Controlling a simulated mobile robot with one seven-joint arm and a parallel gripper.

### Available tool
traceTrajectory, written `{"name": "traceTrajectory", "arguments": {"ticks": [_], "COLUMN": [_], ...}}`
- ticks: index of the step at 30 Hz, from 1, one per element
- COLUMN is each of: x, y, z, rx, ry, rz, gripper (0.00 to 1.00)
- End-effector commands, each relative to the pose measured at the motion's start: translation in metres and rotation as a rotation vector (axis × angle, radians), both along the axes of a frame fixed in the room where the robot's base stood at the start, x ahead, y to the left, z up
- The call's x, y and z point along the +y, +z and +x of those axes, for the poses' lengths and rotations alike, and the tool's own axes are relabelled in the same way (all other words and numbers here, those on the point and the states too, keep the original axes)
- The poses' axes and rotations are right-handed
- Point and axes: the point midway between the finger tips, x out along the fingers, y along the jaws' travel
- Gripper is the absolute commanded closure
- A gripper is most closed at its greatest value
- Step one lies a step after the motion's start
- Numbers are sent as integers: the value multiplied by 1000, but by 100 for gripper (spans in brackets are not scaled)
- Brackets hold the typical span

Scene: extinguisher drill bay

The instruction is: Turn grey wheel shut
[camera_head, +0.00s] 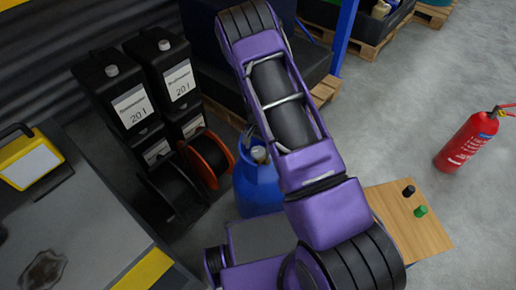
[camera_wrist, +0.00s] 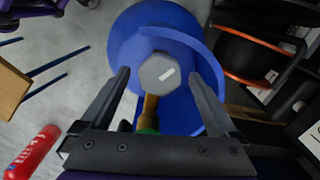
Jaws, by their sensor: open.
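The grey wheel (camera_wrist: 158,72) is a small many-sided knob with a white mark on its face, in the middle of the wrist view. It sits on a brass valve (camera_wrist: 150,106) on top of a blue gas bottle (camera_wrist: 205,58). My gripper (camera_wrist: 159,76) is open, with one finger on each side of the wheel in the picture and a visible gap to each. I cannot tell how far the fingertips stand above it. In the head view the blue bottle (camera_head: 258,190) is partly hidden behind my purple arm, and I cannot make out my gripper there.
A red extinguisher (camera_head: 468,140) stands on the floor at right. Black 20 l canisters (camera_head: 128,98) and an orange-rimmed reel (camera_head: 209,160) stand left of the bottle. A wooden board (camera_head: 415,228) with black and green knobs lies right of my arm. Floor at right is largely clear.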

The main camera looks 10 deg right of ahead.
Motion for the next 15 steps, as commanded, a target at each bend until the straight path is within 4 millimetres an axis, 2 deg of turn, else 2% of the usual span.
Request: {"name": "traceTrajectory", "arguments": {"ticks": [1,12,15], "x": [0,0,0], "y": [0,0,0], "z": [0,0,0], "rx": [0,0,0], "ry": [0,0,0], "rz": [0,0,0], "gripper": [10,77,90]}}
